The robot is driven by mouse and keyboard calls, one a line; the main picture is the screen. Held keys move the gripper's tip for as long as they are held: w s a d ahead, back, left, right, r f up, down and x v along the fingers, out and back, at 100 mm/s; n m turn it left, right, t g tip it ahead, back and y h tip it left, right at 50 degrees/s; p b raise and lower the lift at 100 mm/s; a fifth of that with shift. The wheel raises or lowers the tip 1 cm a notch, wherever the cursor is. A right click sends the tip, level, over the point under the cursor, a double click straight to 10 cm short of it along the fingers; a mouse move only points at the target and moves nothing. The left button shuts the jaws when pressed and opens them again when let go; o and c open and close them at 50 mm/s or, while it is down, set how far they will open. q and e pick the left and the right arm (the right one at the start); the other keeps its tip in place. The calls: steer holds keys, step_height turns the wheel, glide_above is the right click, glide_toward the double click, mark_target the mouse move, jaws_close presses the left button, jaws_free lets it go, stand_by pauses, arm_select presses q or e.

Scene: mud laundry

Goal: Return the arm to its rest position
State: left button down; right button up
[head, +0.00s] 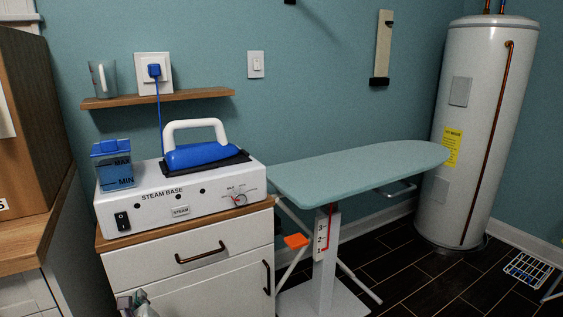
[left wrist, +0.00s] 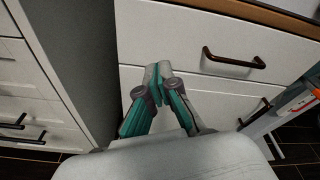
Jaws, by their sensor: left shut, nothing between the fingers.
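My left gripper (head: 140,301) shows at the bottom edge of the head view, low in front of the white cabinet (head: 205,287). In the left wrist view the gripper (left wrist: 158,70) has its fingers together with nothing between them. It points toward the white cabinet front, left of the upper dark drawer handle (left wrist: 233,58). I cannot tell from these views whether the fingertips touch the cabinet. My right gripper is not in view.
On the cabinet stands the steam base (head: 180,197) with a blue iron (head: 205,155) and a water tank (head: 114,170). An ironing board (head: 360,168) stands to the right, before a water heater (head: 478,130). A wooden counter (head: 40,235) is at the left.

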arm_select(q)
steer(key=s+d+f+n+g+h, duration=0.4)
steer(key=s+f+n, duration=0.5)
steer(key=f, duration=0.6)
steer(key=s+d+f+n+g+h, duration=0.2)
steer(key=s+d+f+n+g, duration=0.35)
steer(key=s+f, duration=0.8)
steer(key=s+d+f+n+g+h, duration=0.2)
steer(key=s+d+f+n, duration=0.3)
steer(key=s+f+n, duration=0.4)
steer(key=s+a+f+g+p, duration=0.1)
steer(key=s+a+p, duration=0.2)
steer(key=s+p, duration=1.3)
steer(key=shift+s+f+m+p, duration=0.15)
steer(key=shift+s+m+p, duration=0.3)
steer(key=shift+s, duration=0.7)
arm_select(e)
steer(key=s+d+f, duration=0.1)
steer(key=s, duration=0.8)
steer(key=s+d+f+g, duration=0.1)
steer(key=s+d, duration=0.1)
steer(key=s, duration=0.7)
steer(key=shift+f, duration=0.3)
